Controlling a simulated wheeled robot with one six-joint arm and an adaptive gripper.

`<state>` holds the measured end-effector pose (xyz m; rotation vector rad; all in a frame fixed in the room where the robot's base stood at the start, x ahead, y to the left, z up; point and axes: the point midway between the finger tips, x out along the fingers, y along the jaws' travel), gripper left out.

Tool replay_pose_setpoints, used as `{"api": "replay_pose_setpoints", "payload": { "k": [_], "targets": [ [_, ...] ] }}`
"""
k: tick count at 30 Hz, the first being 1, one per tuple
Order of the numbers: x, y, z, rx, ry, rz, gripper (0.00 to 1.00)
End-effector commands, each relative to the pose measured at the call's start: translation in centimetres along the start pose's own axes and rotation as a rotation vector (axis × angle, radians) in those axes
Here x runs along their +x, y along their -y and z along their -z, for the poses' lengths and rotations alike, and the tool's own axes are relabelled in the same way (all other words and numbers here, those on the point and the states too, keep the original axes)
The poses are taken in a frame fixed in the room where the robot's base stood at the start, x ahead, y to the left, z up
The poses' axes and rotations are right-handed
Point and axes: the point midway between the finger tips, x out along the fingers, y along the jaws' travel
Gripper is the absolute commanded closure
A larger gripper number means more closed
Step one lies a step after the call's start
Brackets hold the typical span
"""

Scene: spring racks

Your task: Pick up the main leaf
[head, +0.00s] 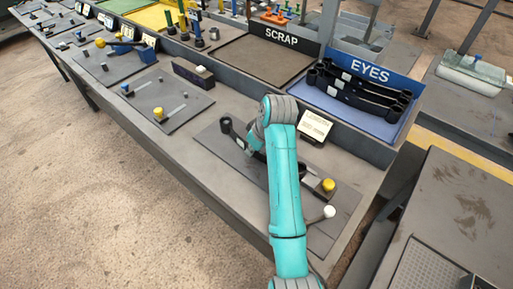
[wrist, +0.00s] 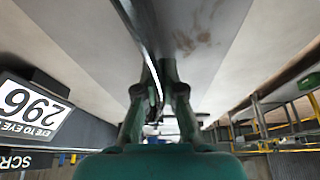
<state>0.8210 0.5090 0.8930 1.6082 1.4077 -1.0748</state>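The main leaf appears to be the dark bar with rolled eyes on the near-right grey plate. Its left eye (head: 226,125) shows in the head view, left of my teal arm; my arm hides its middle. In the wrist view the leaf (wrist: 143,28) is a dark narrow strip, running from the top edge down to my fingers. My gripper (wrist: 164,66) has its fingertips close together with the strip between them, and looks shut on it. I cannot tell whether the leaf is clear of the plate.
The grey plate (head: 318,238) carries a yellow knob (head: 328,185) and a white ball-ended lever (head: 329,211). A card (head: 315,126), reading "EYE TO EYE 296" in the wrist view (wrist: 32,105), stands behind. The EYES tray (head: 385,128) holds several dark leaves; the SCRAP tray (head: 265,62) looks empty.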

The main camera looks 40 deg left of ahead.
Motion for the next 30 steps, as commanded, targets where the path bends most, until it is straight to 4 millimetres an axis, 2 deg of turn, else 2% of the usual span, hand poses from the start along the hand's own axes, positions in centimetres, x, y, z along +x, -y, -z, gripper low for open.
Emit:
{"api": "replay_pose_setpoints", "payload": {
  "k": [14,30],
  "targets": [
    [-0.7,-0.2,0.4,-0.001,-0.006,-0.006,1.00],
    [-7.9,-0.1,3.4,-0.001,-0.006,-0.005,1.00]
  ]
}}
